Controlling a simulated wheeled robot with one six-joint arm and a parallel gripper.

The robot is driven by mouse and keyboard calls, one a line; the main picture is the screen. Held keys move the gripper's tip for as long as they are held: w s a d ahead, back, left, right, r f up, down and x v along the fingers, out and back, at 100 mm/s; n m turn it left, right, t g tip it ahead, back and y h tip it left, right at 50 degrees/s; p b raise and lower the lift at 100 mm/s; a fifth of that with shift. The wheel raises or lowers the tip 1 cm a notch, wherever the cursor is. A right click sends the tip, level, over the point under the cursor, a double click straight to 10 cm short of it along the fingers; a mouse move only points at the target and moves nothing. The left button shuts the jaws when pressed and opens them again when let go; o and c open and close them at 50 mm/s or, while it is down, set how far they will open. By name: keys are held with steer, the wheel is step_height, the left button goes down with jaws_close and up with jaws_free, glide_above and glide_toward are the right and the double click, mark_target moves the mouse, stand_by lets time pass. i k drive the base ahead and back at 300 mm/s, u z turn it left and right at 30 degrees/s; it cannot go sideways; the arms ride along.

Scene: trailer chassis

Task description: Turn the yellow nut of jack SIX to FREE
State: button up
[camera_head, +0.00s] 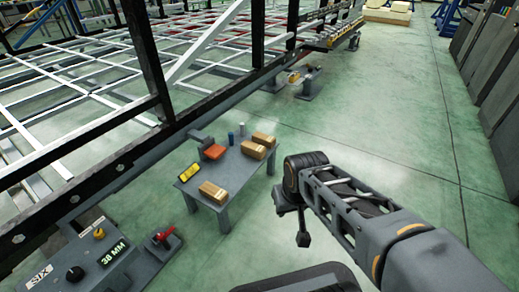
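A grey panel (125,272) at the lower left carries a white label reading SIX (38,276). A small yellow part (99,234), which looks like the yellow nut, stands at the panel's far side; its setting is too small to read. A black knob (74,273) sits beside the label, and a dark display (113,253) reads 38 MM. My gripper (303,238) hangs at the end of my arm, right of the table and well apart from the panel. Its fingers are too dark and small to tell whether they are open or shut.
A red-handled device (163,236) stands right of the display. The chassis frame (100,192) runs along the left. Green floor (390,130) is clear at right.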

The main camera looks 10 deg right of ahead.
mark_target(99, 234)
steer(key=u, duration=1.85)
